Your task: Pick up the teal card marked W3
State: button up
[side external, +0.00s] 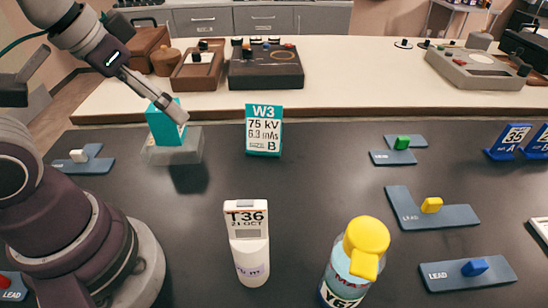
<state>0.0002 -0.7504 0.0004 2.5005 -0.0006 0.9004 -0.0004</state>
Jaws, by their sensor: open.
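The teal card marked W3 (264,148) stands upright on the dark table, behind the middle. Its white face reads 75 kV, 6.3 mAs and B. My gripper (181,116) is open, left of the W3 card and apart from it. It reaches down from the upper left, in front of another teal piece (160,127).
A white bottle marked T36 (249,262) and a yellow-capped bottle (349,270) stand in front. Blue lead pieces lie right, including one with a yellow knob (409,205). Blue signs (508,143) stand far right.

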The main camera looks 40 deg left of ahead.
jog(key=shift+o, duration=0.5)
jog(key=n+g+y, duration=0.2)
jog(key=n+y, duration=0.1)
jog(key=n, duration=0.4)
send_near(263, 130)
jog(key=x, duration=1)
jog(key=shift+w+a+f, duration=0.1)
jog(key=shift+w+f, duration=0.05)
jog(key=c, duration=1)
